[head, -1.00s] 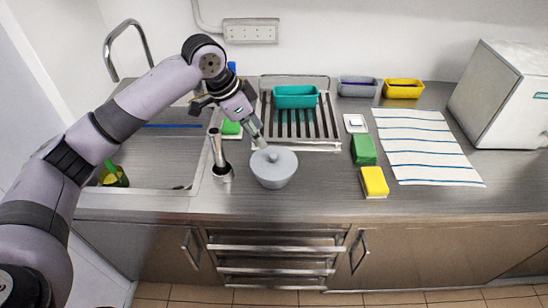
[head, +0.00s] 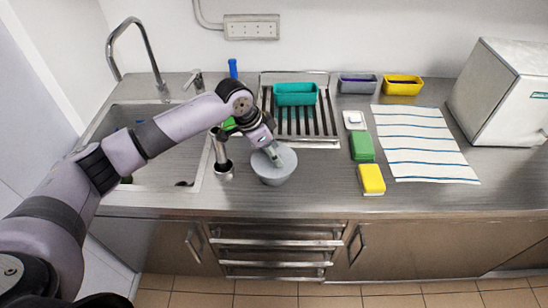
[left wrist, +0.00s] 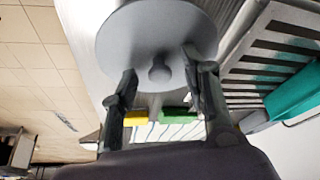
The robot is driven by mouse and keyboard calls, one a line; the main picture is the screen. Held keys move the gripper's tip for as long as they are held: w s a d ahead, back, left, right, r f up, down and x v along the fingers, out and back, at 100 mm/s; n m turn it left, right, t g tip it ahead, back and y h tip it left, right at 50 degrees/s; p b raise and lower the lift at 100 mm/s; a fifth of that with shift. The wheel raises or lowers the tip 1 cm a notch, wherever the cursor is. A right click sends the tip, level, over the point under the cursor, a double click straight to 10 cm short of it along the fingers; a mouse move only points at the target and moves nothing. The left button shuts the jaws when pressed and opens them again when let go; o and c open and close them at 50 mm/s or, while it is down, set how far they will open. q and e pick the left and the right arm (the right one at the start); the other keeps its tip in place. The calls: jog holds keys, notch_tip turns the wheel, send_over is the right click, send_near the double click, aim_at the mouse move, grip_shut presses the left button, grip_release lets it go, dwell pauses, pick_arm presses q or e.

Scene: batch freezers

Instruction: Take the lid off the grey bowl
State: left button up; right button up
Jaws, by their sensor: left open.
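The grey bowl (head: 273,177) stands upright on the steel counter, right of the sink. Its grey lid (head: 287,158) sits on top, partly hidden by my gripper in the head view. In the left wrist view the lid (left wrist: 125,50) is a wide disc with a small round knob (left wrist: 159,72) in its middle. My left gripper (head: 274,158) is over the lid. In the left wrist view its two fingers (left wrist: 160,72) are apart, one on each side of the knob; I cannot tell whether they touch it. My right gripper is not in view.
A steel cup with a handle (head: 222,165) stands close left of the bowl. Behind is a drying rack (head: 325,115) with a teal container (head: 296,94). Green (head: 361,147) and yellow (head: 371,179) sponges lie to the right, beside a striped towel (head: 425,145). Counter in front of the bowl is clear.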

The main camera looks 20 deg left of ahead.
pick_arm(q)
jog(key=shift+c, duration=0.5)
grip_shut()
